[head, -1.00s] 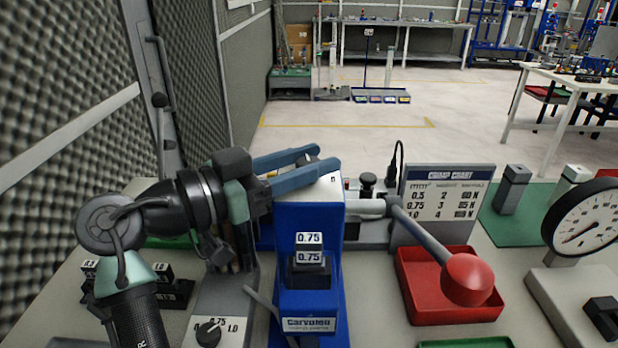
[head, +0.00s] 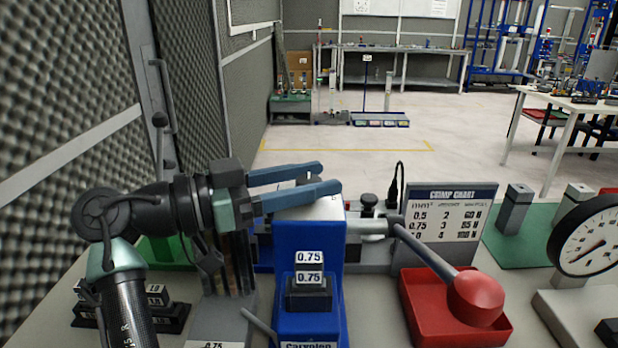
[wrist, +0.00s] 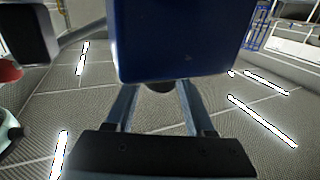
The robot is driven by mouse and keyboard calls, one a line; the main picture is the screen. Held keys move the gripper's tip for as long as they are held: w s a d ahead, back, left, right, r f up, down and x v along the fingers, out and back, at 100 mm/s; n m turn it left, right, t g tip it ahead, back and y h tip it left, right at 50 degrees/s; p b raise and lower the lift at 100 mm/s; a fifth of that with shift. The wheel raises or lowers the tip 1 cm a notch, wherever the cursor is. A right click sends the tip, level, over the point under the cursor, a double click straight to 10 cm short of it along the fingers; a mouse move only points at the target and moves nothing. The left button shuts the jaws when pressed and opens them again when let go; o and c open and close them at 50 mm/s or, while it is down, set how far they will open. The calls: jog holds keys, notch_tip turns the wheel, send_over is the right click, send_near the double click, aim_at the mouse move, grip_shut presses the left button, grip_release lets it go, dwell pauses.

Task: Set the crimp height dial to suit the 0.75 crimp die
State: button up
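The blue crimp press (head: 310,238) stands upright at centre, with two white 0.75 labels on its front. My gripper (head: 332,177) reaches in from the left over the press's top, its two blue fingers apart. A small dark round part (head: 308,179) shows between the fingers; I cannot tell whether it is the crimp height dial, and no dial setting is readable. In the wrist view the fingers (wrist: 160,88) are apart below a large blue block (wrist: 180,40). The crimp chart (head: 450,213) lists 0.75 with 3 and 85 N.
A lever with a red ball (head: 475,297) extends right over a red tray (head: 420,310). A round gauge (head: 590,235) stands far right. A black die rack (head: 130,315) is at left. A foam wall (head: 60,120) bounds the left side.

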jog(key=shift+o, duration=1)
jog(key=v, duration=1.3)
jog(key=shift+b, duration=0.3)
